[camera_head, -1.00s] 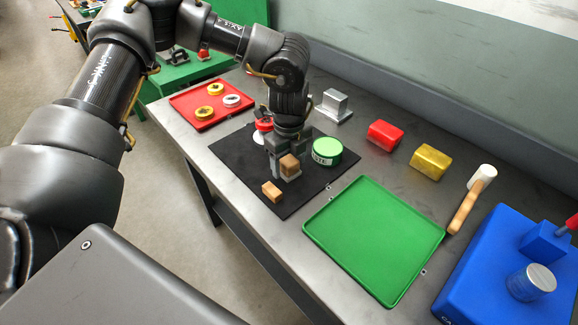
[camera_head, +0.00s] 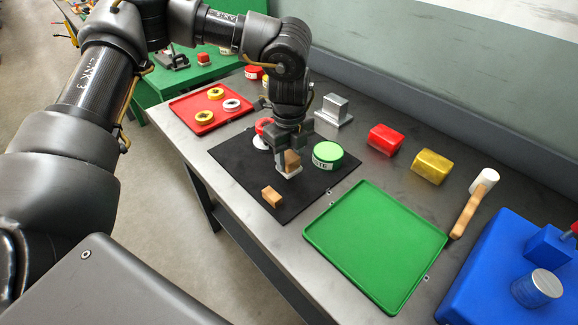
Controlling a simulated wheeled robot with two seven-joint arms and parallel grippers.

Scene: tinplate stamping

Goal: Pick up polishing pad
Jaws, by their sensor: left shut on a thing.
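The polishing pad, which looks like a tan wooden block on a pale grey base (camera_head: 292,160), is at the middle of the black mat (camera_head: 240,160). My left gripper (camera_head: 287,163) points down from above and is shut on it. The fingers partly hide the block. I cannot tell whether its base touches the mat. My right gripper is not in view.
A loose wooden block (camera_head: 271,196), a green-lidded tin (camera_head: 327,155) and a red-topped piece (camera_head: 263,128) are close around the gripper. An empty green tray (camera_head: 375,245) lies to the right. A red tray (camera_head: 205,127) with rings lies at the left.

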